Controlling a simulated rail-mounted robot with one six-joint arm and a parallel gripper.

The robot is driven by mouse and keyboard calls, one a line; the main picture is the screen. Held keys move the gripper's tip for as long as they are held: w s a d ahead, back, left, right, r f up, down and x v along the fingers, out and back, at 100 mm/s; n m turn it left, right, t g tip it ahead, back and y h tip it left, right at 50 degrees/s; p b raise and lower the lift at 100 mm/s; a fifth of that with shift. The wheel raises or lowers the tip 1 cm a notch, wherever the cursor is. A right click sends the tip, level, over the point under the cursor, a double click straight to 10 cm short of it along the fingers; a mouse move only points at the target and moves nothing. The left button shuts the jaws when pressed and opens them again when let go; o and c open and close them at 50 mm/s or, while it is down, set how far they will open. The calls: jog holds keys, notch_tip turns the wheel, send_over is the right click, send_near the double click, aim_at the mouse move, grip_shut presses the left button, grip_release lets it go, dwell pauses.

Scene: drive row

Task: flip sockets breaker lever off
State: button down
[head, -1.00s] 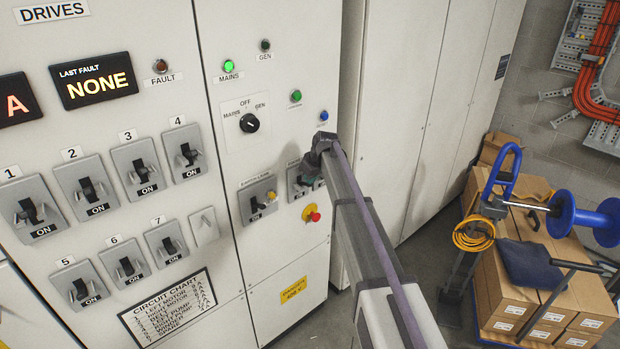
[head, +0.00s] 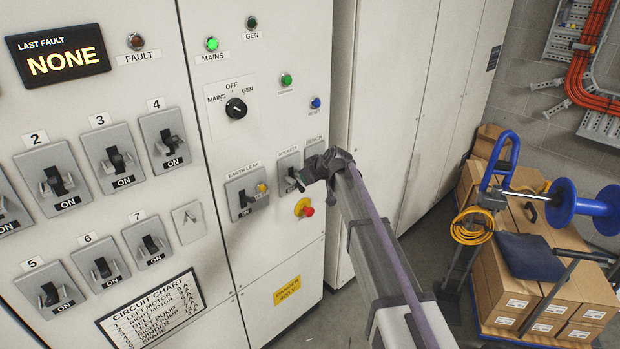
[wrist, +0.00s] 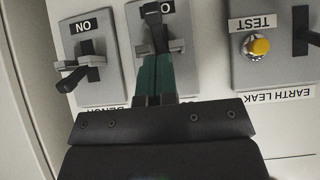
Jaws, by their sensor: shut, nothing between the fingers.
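The sockets breaker (head: 287,163) is a grey plate on the right cabinet panel, between the earth leak unit (head: 245,190) and the bench breaker. The wrist view shows it upside down at top centre. Its black lever (wrist: 156,30) leans toward the ON label, partly hidden behind my fingers. My gripper (head: 298,182) is shut and empty, its green fingers (wrist: 154,75) right at this lever. I cannot tell whether they touch it. The bench breaker (wrist: 92,85) is left in the wrist view, with its own black lever and ON label.
The earth leak unit carries a yellow test button (wrist: 259,46) close by. A red and yellow stop button (head: 304,208) sits just below my gripper. Numbered drive breakers (head: 113,160) fill the left panel. Stacked boxes (head: 520,290) stand at far right.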

jog(key=shift+r, duration=0.45)
jog(key=s+d+f+p+v, duration=0.1)
jog(key=p+v, duration=0.6)
jog(key=v, duration=0.6)
jog(key=shift+f, duration=0.35)
jog(key=shift+s, duration=0.15)
jog(key=s+d+f+m+g+h+b, duration=0.1)
jog(key=s+d+f+m+g+h, duration=0.1)
jog(key=s, duration=0.8)
jog(key=s+d+f+m+g+h+b, duration=0.2)
jog(key=s+d+f+m, duration=0.1)
jog(key=s, duration=0.8)
jog(key=s+d+f+m+g+h+b, duration=0.1)
jog(key=s+d+f+m+g+h, duration=0.1)
jog(key=s, duration=0.9)
jog(key=shift+s+d+f+m+g+h+b, duration=0.2)
jog(key=shift+d+f+m+g+h+b, duration=0.45)
jog(key=shift+d+f, duration=1)
